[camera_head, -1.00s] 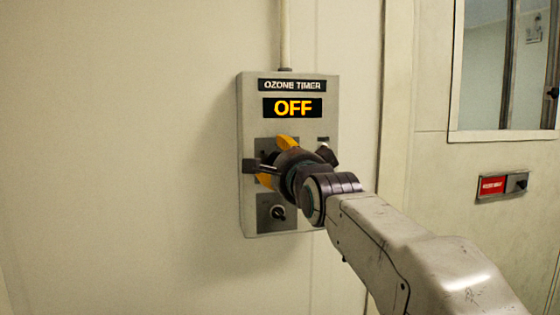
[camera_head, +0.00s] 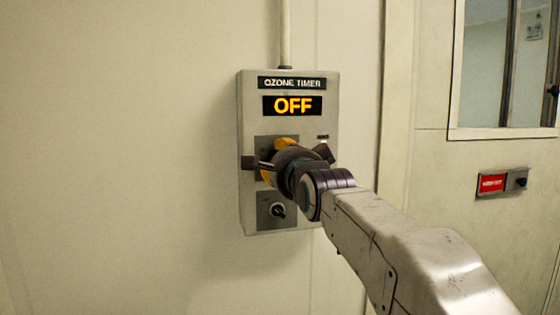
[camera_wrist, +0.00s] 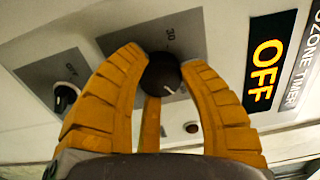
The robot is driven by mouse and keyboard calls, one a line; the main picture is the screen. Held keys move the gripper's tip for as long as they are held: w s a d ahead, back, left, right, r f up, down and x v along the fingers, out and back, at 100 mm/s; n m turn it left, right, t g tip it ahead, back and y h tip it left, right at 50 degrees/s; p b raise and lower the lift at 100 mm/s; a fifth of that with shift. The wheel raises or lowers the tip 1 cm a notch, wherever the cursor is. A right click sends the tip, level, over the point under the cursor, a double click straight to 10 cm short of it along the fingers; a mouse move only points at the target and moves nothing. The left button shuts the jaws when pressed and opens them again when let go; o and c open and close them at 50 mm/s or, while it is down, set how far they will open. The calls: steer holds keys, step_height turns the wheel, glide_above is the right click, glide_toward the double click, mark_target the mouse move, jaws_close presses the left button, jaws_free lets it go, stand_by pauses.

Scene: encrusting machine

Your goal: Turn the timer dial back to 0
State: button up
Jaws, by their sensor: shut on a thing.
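The ozone timer box (camera_head: 329,190) is fixed to the wall, its display (camera_head: 293,106) reading OFF in amber. In the wrist view, the round black timer dial (camera_wrist: 162,76) has a short white mark on its edge, at the lower right. A "30" shows beside the dial on its grey plate; other numbers are hidden. My gripper (camera_wrist: 165,72) has ribbed orange fingers closed around the dial, touching its sides. In the head view, my gripper (camera_head: 272,160) and wrist cover the dial.
A smaller switch knob (camera_head: 278,211) sits below the dial on its own plate. A small red lamp (camera_wrist: 192,128) is beside the dial plate. A red-labelled box (camera_head: 492,184) and a window are on the right. The wall to the left is bare.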

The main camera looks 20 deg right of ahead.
steer(key=c, duration=0.4)
steer(key=shift+n, duration=0.4)
steer(key=shift+r+n+b, duration=0.15)
steer(key=shift+n+b, duration=1.8)
steer(key=shift+n, duration=15.65)
